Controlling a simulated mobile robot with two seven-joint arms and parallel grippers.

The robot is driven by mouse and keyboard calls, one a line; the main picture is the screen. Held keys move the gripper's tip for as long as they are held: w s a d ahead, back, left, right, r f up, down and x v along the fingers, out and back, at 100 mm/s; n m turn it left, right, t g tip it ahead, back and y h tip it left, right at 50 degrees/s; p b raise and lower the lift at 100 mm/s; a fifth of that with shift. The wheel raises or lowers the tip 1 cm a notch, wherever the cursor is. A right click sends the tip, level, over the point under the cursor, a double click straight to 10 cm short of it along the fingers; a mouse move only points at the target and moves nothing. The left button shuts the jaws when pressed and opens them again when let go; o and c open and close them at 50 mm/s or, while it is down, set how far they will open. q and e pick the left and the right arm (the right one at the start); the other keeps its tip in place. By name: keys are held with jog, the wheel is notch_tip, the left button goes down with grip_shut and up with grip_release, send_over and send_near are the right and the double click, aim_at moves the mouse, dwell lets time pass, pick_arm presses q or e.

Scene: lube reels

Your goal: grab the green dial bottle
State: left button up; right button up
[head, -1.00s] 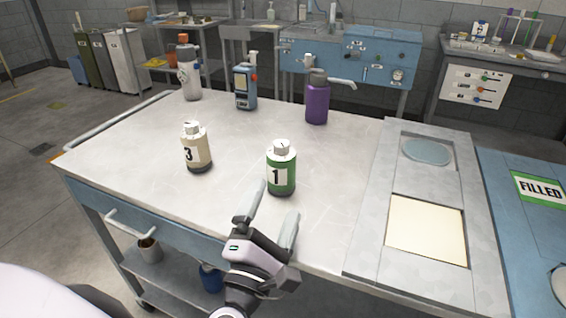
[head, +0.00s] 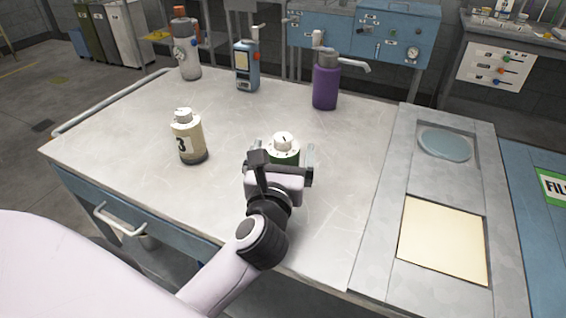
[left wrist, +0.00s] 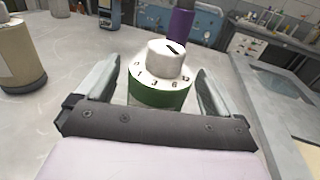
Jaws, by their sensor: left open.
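The green dial bottle (head: 284,148) stands upright on the table, with a white numbered dial cap. In the head view its lower part is hidden behind my left gripper (head: 282,160). In the left wrist view the green bottle (left wrist: 160,84) stands between the two fingers of my left gripper (left wrist: 163,90). The fingers are spread, one on each side of the bottle, with a visible gap at the dial. My right gripper is not in view.
A cream bottle marked 3 (head: 188,138) stands to the left. A purple bottle (head: 325,86), a blue device (head: 246,68) and a grey-white bottle (head: 186,50) stand farther back. A grey panel with a cream square (head: 443,240) lies at the right.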

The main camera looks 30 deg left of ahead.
pick_arm(q)
jog(key=shift+x, duration=1.35)
jog(key=shift+s, duration=0.1)
jog(key=c, duration=1.2)
jog(key=shift+r, duration=0.1)
jog(key=shift+c, duration=0.3)
jog(key=shift+r, duration=0.1)
